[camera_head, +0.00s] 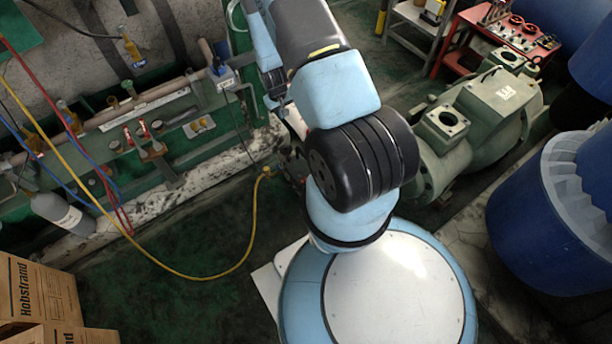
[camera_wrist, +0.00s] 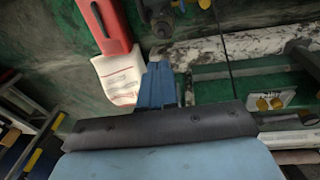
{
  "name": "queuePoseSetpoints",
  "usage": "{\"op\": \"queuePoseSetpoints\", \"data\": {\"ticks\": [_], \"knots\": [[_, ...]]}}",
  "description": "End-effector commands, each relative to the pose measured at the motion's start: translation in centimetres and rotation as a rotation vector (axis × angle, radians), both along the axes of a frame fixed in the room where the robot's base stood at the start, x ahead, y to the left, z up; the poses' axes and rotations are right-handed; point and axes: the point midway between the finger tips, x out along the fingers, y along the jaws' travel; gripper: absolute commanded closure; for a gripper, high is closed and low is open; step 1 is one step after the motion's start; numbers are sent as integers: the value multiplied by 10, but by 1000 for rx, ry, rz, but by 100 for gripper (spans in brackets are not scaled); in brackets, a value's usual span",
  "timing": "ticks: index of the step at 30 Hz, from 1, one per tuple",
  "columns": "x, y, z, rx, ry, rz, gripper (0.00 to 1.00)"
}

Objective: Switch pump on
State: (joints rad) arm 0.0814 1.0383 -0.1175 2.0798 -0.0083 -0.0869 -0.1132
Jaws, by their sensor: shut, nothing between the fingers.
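My gripper (camera_wrist: 157,84) shows in the wrist view with its blue fingers together and nothing between them. A red and white object, with a red upper part (camera_wrist: 106,22) and a white labelled part (camera_wrist: 120,77), lies just left of the fingertips. It may be the pump; I cannot tell, and I cannot make out a switch. Contact between fingertips and white part cannot be judged. In the head view my arm hides the gripper and most of what stands behind it. A yellow hose (camera_head: 225,274) runs to a fitting beside the arm there.
Green pipework (camera_head: 190,135) with valves runs along the wall at left. A large green machine (camera_head: 480,120), a red cart (camera_head: 500,35) and a blue barrel (camera_head: 545,215) stand at right. Cardboard boxes (camera_head: 40,295) are at lower left. Hoses cross the floor.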

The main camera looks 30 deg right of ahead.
Motion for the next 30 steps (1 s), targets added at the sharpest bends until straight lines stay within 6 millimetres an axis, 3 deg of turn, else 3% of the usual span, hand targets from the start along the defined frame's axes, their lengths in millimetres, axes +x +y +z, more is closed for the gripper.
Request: {"op": "queuePoseSetpoints", "data": {"ticks": [1,9,15,21,30], "knots": [[-9,-2,-21,-2,14,2,100],[-55,-12,-112,-15,61,19,100],[-93,-16,-168,-24,88,32,100],[-113,-18,-194,-27,98,40,100],[-116,-21,-216,-27,100,40,100]]}}
